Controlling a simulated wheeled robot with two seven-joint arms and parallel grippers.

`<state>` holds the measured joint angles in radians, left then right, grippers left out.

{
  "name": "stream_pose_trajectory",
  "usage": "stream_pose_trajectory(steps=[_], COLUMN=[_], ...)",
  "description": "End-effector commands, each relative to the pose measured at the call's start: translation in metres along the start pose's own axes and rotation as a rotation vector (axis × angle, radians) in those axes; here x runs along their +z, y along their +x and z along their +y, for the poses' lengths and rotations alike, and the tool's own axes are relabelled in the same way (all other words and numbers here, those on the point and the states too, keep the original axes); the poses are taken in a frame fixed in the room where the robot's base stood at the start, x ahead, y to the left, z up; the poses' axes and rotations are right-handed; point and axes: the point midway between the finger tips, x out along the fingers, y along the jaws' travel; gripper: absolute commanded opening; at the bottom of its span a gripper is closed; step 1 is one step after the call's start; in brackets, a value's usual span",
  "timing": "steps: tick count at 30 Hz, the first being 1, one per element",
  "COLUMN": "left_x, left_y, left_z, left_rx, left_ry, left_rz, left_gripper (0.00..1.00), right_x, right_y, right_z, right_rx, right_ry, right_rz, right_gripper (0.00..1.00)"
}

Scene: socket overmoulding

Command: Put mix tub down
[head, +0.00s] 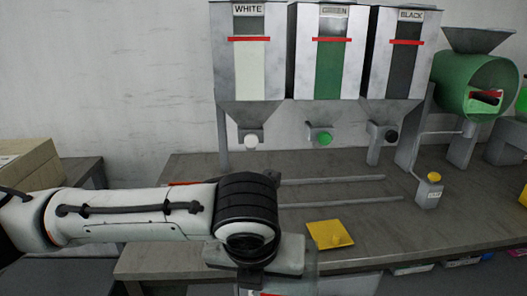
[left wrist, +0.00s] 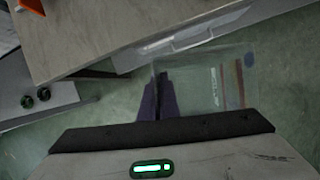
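The mix tub (left wrist: 205,88) is a clear, see-through container with coloured marks on one side. In the left wrist view it is beyond my left gripper (left wrist: 157,97), whose dark fingers are close together on its near-left wall. The tub appears out past the table edge, over the green floor. In the head view my left gripper (head: 262,284) is low in the picture in front of the bench, mostly hidden by my wrist, and the tub shows only faintly at the bottom edge. My right gripper is not in view.
WHITE (head: 249,75), green (head: 328,70) and BLACK (head: 400,75) hoppers stand behind, with a green machine (head: 470,85) at right.

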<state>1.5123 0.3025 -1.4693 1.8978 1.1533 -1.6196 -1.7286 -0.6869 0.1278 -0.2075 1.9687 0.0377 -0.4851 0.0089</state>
Motion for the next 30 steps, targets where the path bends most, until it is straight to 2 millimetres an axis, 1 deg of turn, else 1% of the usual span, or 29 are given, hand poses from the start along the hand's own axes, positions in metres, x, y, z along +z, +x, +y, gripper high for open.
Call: stream_pose_trajectory(steps=[1, 8, 16, 24, 30], left_x=[-0.001, -0.011, -0.028, -0.047, -0.061], left_y=[0.001, 0.004, 0.001, -0.013, -0.028], left_z=[0.009, 0.050, 0.100, 0.146, 0.173], left_rx=[0.042, 0.258, 0.550, 0.862, 1.075], left_ry=[-0.092, -0.609, -1.314, -2.066, -2.577], left_rz=[-0.003, 0.000, 0.010, 0.021, 0.027], left_gripper=[0.00, 0.00, 0.00, 0.00, 0.00], right_x=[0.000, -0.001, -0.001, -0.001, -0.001], right_y=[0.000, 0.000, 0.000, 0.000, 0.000], right_z=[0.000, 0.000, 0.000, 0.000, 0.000], right_rx=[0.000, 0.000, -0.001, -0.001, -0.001], right_ry=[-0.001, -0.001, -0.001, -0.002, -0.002], right_rz=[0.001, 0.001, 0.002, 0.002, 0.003], right_gripper=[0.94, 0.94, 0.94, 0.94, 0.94])
